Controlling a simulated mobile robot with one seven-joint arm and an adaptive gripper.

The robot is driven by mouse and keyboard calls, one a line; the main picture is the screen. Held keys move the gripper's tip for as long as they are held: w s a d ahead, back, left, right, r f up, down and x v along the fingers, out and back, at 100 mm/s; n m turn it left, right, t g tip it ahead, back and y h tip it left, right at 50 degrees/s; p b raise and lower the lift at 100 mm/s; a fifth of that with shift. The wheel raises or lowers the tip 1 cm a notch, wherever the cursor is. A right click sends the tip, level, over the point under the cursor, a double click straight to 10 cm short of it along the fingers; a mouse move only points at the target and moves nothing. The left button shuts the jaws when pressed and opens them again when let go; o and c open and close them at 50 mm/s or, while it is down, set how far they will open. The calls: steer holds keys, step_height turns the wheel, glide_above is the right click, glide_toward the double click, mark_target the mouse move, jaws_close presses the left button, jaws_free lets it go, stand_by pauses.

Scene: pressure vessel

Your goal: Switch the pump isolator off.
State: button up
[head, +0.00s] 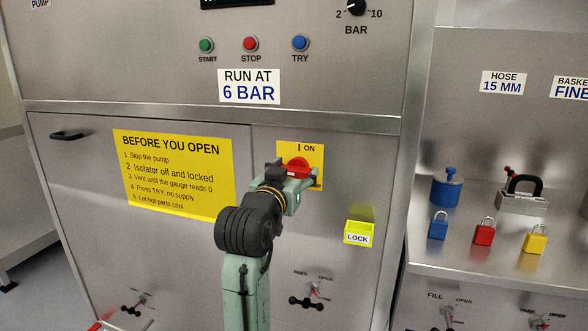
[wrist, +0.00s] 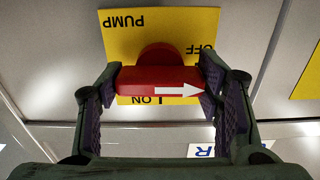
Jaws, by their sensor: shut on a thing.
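The pump isolator is a red rotary handle (head: 296,166) on a yellow plate (head: 314,153) on the cabinet's right door. "I ON" is printed at the plate's top. My gripper (head: 288,184) is at the handle and partly hides it in the head view. In the wrist view the red handle (wrist: 150,80) lies crosswise between the fingers of my gripper (wrist: 160,83), which is shut on its two ends. The handle's white arrow points right there, towards the side where "OFF" is printed. That view is upside down, with "ON" below the handle.
A yellow LOCK holder (head: 358,234) is right of the isolator. Blue (head: 437,225), red (head: 484,232) and yellow (head: 536,239) padlocks stand on the side bench. START, STOP (head: 250,44) and TRY buttons are above. A yellow notice (head: 175,172) is on the left.

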stand_by(0.4)
steer(key=o, duration=1.2)
steer(key=shift+c, duration=0.2)
steer(key=shift+s, duration=0.15)
steer(key=v, duration=1.1)
steer(key=shift+s, duration=0.35)
steer(key=shift+a, duration=0.15)
